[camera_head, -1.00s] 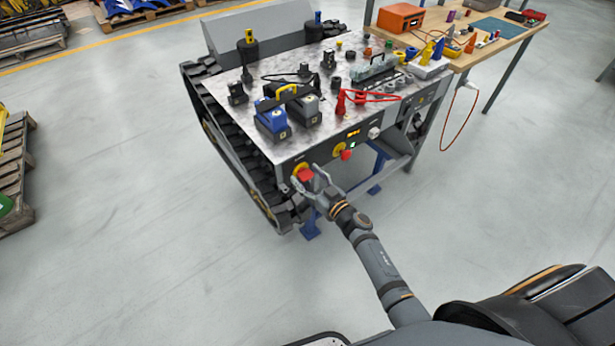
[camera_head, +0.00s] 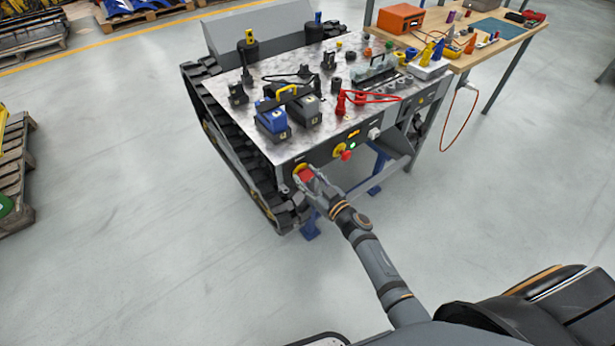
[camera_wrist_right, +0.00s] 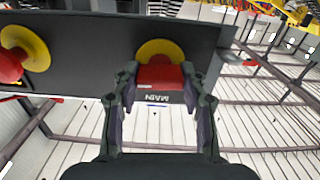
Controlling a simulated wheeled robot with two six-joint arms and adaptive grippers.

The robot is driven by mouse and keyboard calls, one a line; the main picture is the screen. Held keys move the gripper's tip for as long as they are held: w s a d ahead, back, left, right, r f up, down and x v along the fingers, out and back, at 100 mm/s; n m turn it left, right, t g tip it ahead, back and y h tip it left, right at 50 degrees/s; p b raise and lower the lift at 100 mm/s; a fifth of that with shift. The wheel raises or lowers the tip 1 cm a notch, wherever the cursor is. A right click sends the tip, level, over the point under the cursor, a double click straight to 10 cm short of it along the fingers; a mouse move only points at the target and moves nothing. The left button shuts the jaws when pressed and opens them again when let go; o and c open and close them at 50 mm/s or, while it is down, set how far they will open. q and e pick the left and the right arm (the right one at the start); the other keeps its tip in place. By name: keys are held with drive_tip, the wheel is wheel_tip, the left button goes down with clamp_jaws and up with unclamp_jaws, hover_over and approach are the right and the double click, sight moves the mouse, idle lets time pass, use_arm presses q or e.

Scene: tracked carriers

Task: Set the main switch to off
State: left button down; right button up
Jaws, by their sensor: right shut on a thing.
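The main switch is a red handle on a yellow round plate (camera_wrist_right: 160,50) on the front panel of the tracked carrier (camera_head: 290,165). In the right wrist view the red handle (camera_wrist_right: 160,76) lies between my right gripper's fingers (camera_wrist_right: 160,88), with the label "MAIN" beside it. My right gripper (camera_head: 306,174) is shut on the red handle, and its fingers hide part of it in the head view. How far the handle is turned I cannot tell. My left gripper is not in view.
A red knob on a yellow plate (camera_wrist_right: 22,58) sits on the same panel, near a green light (camera_head: 352,145). Blue and dark battery packs (camera_head: 272,122) stand on the carrier's top. A wooden workbench (camera_head: 470,50) stands behind.

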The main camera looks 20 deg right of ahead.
drive_tip(key=n, duration=0.3)
drive_tip(key=shift+n+p, duration=0.3)
drive_tip(key=shift+n, duration=0.1)
drive_tip(key=n, duration=0.3)
drive_tip(key=shift+a+n, duration=0.1)
drive_tip(key=shift+n, duration=0.3)
drive_tip(key=n, duration=0.4)
drive_tip(key=shift+f+b, duration=0.2)
drive_tip(key=shift+b, duration=0.15)
drive_tip(key=n+b, duration=0.1)
drive_tip(key=n, duration=0.4)
drive_tip(key=shift+n, duration=0.3)
drive_tip(key=o, duration=1.1)
drive_tip(key=shift+o, duration=0.2)
drive_tip(key=shift+s, duration=0.1)
